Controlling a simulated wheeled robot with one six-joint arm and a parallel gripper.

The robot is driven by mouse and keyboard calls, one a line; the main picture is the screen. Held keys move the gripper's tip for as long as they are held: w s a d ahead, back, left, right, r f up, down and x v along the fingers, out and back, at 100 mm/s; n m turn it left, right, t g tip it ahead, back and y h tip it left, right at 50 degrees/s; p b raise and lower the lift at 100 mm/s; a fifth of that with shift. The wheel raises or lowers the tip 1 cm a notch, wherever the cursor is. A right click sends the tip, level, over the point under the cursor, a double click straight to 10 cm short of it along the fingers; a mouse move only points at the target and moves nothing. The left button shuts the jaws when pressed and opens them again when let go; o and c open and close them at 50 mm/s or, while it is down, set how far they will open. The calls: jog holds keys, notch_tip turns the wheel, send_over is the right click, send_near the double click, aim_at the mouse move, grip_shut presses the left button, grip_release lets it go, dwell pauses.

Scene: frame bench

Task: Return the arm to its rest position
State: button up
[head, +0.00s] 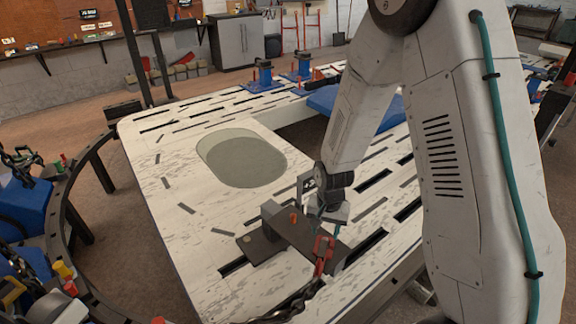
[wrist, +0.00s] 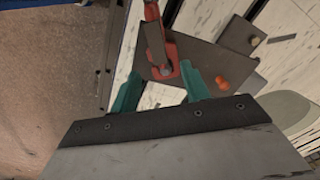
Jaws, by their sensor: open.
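My gripper (head: 318,208) is at the end of my arm, which reaches down over the right part of the white slotted bench (head: 170,205). In the wrist view its two green fingers (wrist: 162,92) are spread apart, with a bare patch of bench between them. A red clamp (head: 322,250) sits at the dark metal plate just in front of the gripper. In the wrist view the clamp (wrist: 165,52) lies just beyond the fingertips, in line with the gap. I cannot tell whether a finger touches it.
The dark plate (head: 299,232) carries an orange knob (head: 293,217). The bench has an oval cutout (head: 243,160). The bench's left part is clear. A curved dark rail (head: 62,205) runs at the left.

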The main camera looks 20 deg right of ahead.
jog(key=s+r+n, duration=0.2)
jog(key=s+r, duration=0.6)
jog(key=r, duration=0.3)
jog(key=s+d+r+n+t, duration=0.1)
jog(key=s+r+n, duration=0.1)
jog(key=s+r, duration=0.6)
jog(key=s+r+n, duration=0.2)
jog(key=s+r, duration=0.6)
jog(key=r, duration=0.6)
jog(key=shift+d+r, duration=0.25)
jog(key=shift+r, duration=0.1)
